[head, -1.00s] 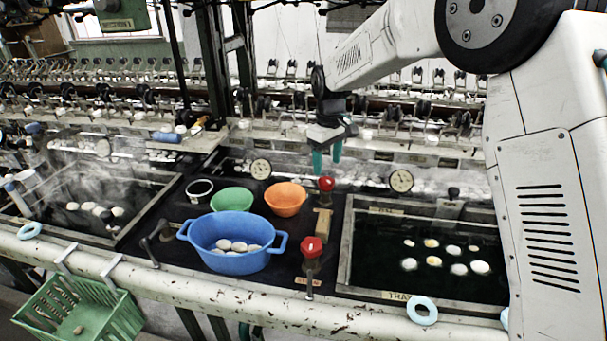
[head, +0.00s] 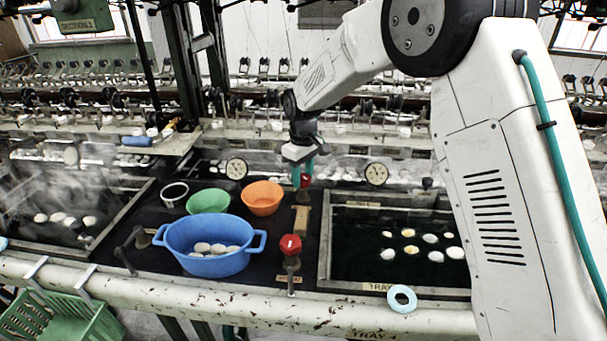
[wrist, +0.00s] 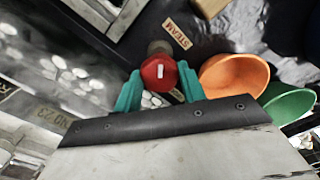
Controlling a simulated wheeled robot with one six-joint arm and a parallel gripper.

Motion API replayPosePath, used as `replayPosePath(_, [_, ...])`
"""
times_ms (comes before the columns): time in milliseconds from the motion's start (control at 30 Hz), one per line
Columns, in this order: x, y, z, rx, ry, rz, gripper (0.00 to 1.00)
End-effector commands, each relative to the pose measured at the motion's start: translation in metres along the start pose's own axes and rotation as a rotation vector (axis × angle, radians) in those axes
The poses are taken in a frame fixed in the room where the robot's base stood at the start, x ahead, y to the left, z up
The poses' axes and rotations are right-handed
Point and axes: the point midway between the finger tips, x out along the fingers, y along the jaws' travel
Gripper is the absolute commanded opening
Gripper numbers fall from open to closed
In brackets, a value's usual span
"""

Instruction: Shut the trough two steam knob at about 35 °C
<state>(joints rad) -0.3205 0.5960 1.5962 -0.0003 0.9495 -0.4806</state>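A rear red knob (head: 306,181) with a white mark sits on the dark strip between the basins, partly hidden by my gripper (head: 303,174). In the wrist view the red knob (wrist: 159,73) fills the gap between the teal fingers of my gripper (wrist: 159,86), which look closed on its sides. A "STEAM" tag (wrist: 176,34) lies beside it. A second red knob (head: 290,245) stands on a post at the front, clear of my gripper. Two round dial gauges, left (head: 236,168) and right (head: 376,174), stand behind the basins; their readings are too small to tell.
A blue tub (head: 207,262) with cocoons, a green bowl (head: 208,200) and an orange bowl (head: 263,197) stand left of the knobs. The right basin (head: 325,262) holds dark water and floating cocoons. Steam rises over the left basin. A pale blue ring (head: 402,299) hangs at the front rail.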

Motion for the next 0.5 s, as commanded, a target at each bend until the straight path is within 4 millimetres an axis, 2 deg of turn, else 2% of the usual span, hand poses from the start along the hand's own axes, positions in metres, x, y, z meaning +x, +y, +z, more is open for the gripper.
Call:
replayPosePath(267, [-0.0005, -0.0003, -0.0002, 0.051, 0.000, 0.000, 0.18])
replayPosePath(500, [-0.0007, -0.0003, -0.0002, 0.200, 0.000, 0.000, 0.18])
